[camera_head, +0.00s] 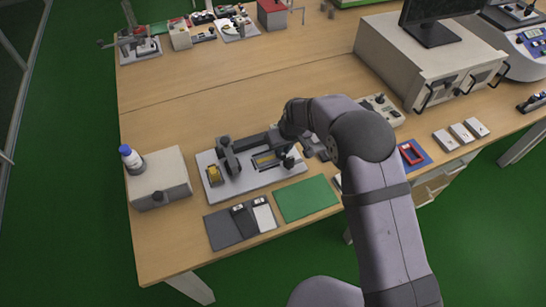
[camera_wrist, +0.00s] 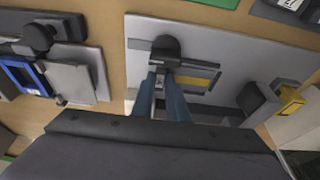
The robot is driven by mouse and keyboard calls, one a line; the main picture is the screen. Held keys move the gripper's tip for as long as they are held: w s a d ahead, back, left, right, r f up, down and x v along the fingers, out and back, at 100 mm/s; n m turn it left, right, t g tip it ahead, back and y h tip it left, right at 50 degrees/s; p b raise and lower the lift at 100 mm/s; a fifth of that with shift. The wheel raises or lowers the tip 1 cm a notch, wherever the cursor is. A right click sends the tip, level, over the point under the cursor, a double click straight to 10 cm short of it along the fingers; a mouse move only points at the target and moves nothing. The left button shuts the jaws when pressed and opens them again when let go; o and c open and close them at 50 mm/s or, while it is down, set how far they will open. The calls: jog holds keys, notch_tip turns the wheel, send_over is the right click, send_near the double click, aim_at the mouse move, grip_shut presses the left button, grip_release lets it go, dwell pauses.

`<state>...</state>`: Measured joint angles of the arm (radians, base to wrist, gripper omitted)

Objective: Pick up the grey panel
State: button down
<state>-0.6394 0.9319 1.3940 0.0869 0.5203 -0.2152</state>
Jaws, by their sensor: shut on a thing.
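My gripper (camera_head: 286,160) is over the right part of a test fixture with a light grey base plate (camera_head: 213,193). In the wrist view its two blue-grey fingers (camera_wrist: 163,88) are close together, shut on a small pale grey piece (camera_wrist: 160,82) beside the fixture's black knob (camera_wrist: 166,48). The piece is mostly hidden, and I cannot tell whether it is the grey panel. A yellow-edged slot (camera_wrist: 198,79) lies just right of the fingers. A flat grey panel-like plate (camera_wrist: 72,82) shows on another fixture at the left of the wrist view.
A dark grey mat (camera_head: 224,231) with black and white flat devices and a green mat (camera_head: 306,198) lie in front of the fixture. A white box (camera_head: 158,172) with a blue-capped bottle stands left. A large cabinet (camera_head: 400,50) stands at the back right. The table's middle is clear.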

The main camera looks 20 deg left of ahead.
jog(key=shift+r+p, duration=1.5)
jog(key=shift+r, duration=0.95)
jog(key=shift+r, duration=0.1)
